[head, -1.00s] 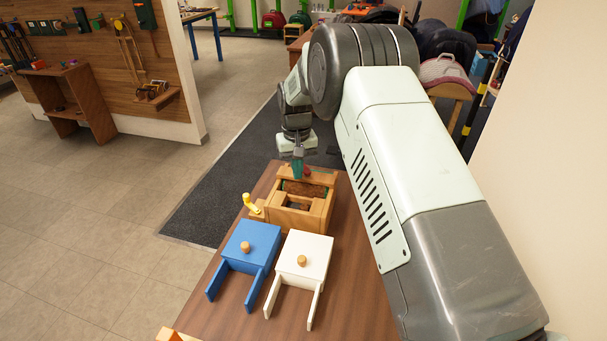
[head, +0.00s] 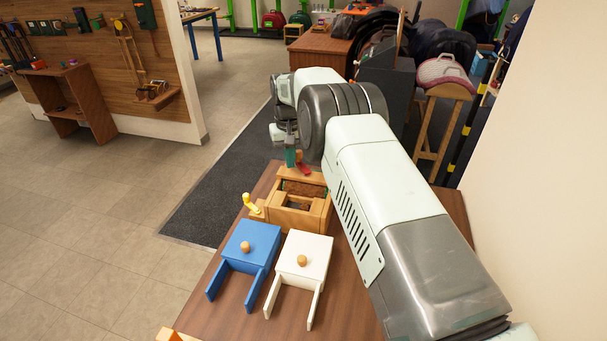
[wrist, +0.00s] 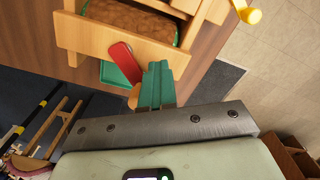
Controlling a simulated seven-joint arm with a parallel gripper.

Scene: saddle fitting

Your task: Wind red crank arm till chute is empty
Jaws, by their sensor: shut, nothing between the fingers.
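The red crank arm (wrist: 124,62) is on the far end face of the wooden feeder box (head: 318,207). In the wrist view it slants, with a wooden knob (wrist: 134,96) at its outer end. The red arm also shows in the head view (head: 304,168). My gripper (wrist: 159,84) has its teal fingers shut with nothing between them. They are right beside the knob; I cannot tell whether they touch it. The box's chute holds brown, grainy material (wrist: 132,18), so it is not empty. My fingers also show above the far end of the box in the head view (head: 290,157).
A yellow crank handle (head: 252,204) stands out from the box's left side. A green tray (wrist: 117,75) shows below the red crank arm.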

